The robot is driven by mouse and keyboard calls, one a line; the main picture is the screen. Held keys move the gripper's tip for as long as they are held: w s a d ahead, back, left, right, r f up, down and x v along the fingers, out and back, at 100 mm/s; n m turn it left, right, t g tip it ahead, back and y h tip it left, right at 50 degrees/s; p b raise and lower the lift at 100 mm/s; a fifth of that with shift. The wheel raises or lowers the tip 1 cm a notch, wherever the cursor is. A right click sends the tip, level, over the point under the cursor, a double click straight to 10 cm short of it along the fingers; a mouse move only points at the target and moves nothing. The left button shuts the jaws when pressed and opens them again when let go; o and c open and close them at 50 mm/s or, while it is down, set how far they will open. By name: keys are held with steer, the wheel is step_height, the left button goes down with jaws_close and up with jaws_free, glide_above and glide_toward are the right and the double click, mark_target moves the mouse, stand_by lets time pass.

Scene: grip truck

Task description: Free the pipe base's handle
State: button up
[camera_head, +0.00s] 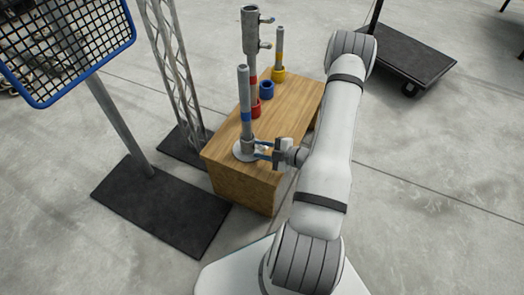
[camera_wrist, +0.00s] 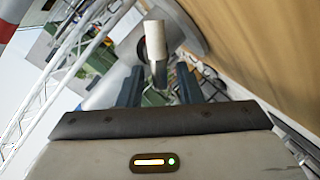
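The pipe base (camera_head: 240,152) is a round grey flange on the near end of the wooden box, with an upright grey pipe (camera_head: 244,95) with a blue band. My gripper (camera_head: 264,150) is low at its right side. In the wrist view, a pale, rod-like handle (camera_wrist: 155,40) points toward me from a grey round part (camera_wrist: 185,25). The two dark blue fingers (camera_wrist: 158,86) stand apart, one on each side of the handle's near end, with gaps visible. My gripper is open. In the head view the handle is mostly hidden by the gripper.
The wooden box (camera_head: 226,181) also bears a taller grey pipe (camera_head: 250,40), a red collar (camera_head: 256,108), a blue ring (camera_head: 267,90) and a yellow-based pipe (camera_head: 279,60). A truss (camera_head: 175,75) and a blue-framed mesh panel (camera_head: 65,45) stand left. A dark cart (camera_head: 405,55) is back right.

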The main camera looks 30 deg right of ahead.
steer(key=shift+w+a, duration=0.1)
steer(key=shift+c, duration=0.3)
jaws_close()
steer(key=shift+f, duration=0.1)
